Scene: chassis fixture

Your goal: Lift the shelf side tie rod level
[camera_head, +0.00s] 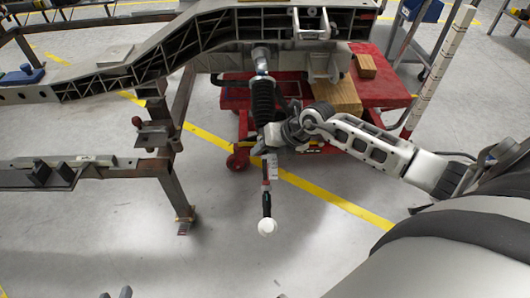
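The tie rod (266,204) hangs down below the chassis side. A black ribbed boot (263,100) covers its upper part, and a white round end (267,227) is at its lower tip. The rod slopes steeply down in the picture rather than lying level. My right gripper (272,150) is at the rod just below the boot, its arm coming in from the right. Its fingers are small and partly hidden, so I cannot tell whether they close around the rod. Two small dark tips (115,293) at the bottom edge may be my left gripper; most of it is cut off.
The grey chassis (160,50) rests on a dark steel fixture (180,165). A red cart (375,92) with wooden blocks (337,95) stands behind the rod. A striped post (440,65) stands at the right. The floor below the rod is clear, crossed by yellow lines.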

